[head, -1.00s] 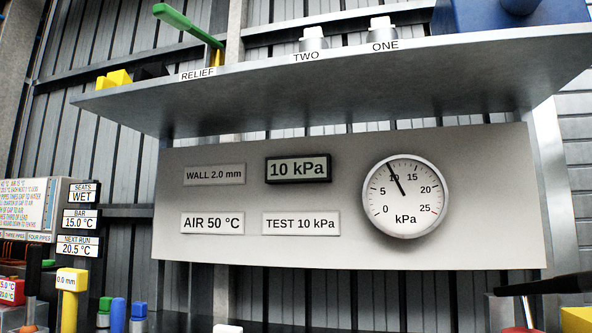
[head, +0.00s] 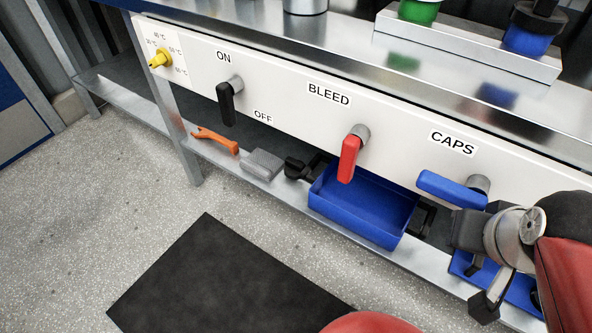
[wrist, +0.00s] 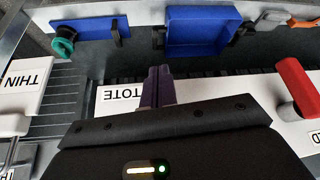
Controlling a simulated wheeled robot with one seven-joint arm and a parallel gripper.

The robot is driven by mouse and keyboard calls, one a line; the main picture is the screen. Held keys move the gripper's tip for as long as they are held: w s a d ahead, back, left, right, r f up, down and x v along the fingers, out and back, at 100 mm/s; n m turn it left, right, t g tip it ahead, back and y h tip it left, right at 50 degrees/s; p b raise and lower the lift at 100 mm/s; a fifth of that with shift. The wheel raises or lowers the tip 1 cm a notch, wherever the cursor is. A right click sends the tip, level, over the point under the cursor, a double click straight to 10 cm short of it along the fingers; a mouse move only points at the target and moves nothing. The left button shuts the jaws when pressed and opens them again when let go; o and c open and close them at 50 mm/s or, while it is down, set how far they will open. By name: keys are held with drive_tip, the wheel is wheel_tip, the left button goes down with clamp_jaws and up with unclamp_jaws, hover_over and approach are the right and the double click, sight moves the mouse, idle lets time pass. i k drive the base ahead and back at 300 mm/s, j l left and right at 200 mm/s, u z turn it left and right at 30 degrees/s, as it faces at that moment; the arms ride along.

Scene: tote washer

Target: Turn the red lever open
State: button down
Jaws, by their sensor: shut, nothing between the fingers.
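The red lever (head: 349,158) hangs down from a grey round pivot on the white panel (head: 290,103), under the label BLEED. Its handle points nearly straight down. In the wrist view the red lever (wrist: 295,87) stands at the right edge, beside the white panel. My gripper (wrist: 157,72) shows at the middle of the wrist view, its dark fingers together and empty. It is well to the side of the red lever and does not touch it.
A blue lever (head: 452,190) under CAPS lies sideways between the red lever and my arm. A black lever (head: 227,104) and a yellow knob (head: 160,58) are to the left. A blue tray (head: 362,212) stands on the low shelf below.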

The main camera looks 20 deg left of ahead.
sight(357, 138)
drive_tip(key=u, duration=1.05)
drive_tip(key=k+l+z, duration=0.1)
drive_tip(key=k+z, duration=0.15)
drive_tip(key=k, duration=0.55)
drive_tip(key=i+l, duration=0.35)
